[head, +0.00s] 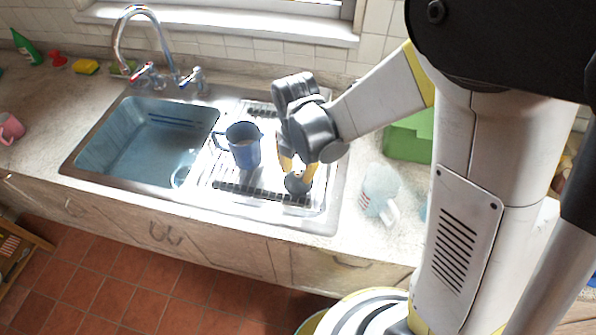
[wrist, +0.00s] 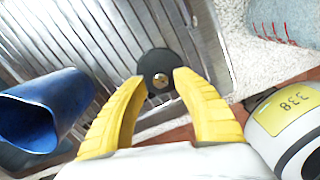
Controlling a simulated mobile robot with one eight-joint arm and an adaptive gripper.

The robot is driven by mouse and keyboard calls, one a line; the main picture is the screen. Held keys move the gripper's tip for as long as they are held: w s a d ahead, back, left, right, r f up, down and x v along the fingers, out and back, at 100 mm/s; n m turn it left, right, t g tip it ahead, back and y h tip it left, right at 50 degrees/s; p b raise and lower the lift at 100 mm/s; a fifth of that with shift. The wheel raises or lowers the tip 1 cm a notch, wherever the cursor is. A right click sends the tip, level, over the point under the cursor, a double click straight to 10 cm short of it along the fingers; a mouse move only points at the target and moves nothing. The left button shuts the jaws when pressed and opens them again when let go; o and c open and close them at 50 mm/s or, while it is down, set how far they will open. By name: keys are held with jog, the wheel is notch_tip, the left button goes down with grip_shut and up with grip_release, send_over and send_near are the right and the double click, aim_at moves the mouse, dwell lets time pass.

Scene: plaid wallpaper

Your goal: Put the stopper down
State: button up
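The stopper (wrist: 158,62) is a dark round piece with a small brass-coloured knob in its middle. In the wrist view it lies between the yellow fingertips of my gripper (wrist: 161,78), which overlap its sides. My gripper looks shut on it. In the head view my gripper (head: 297,174) points down over the front right of the metal draining board (head: 222,172), with the stopper (head: 297,185) at its fingertips. I cannot tell whether the stopper touches the board.
A blue mug (head: 245,152) stands on the draining board left of my gripper. The blue sink basin (head: 140,150) is farther left. A pale jug-like vessel (head: 380,190) and a green box (head: 408,142) are on the counter to the right. A tap (head: 165,55) stands behind the basin.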

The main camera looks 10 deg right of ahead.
aim_at(298, 175)
notch_tip(298, 175, up, 11)
jog(key=p, duration=0.3)
jog(key=s+d+r+m+t, duration=0.3)
jog(key=s+d+r+m, duration=0.2)
jog(key=m, duration=0.9)
jog(key=s+d+r+m+t, duration=0.3)
jog(key=d+m, duration=0.5)
jog(key=m, duration=0.6)
notch_tip(298, 175, up, 2)
jog(key=shift+s+r+t, duration=0.15)
jog(key=shift+s+t, duration=0.25)
jog(key=shift+s, duration=0.45)
jog(key=shift+d, duration=0.1)
notch_tip(298, 175, down, 9)
jog(key=b, duration=0.9)
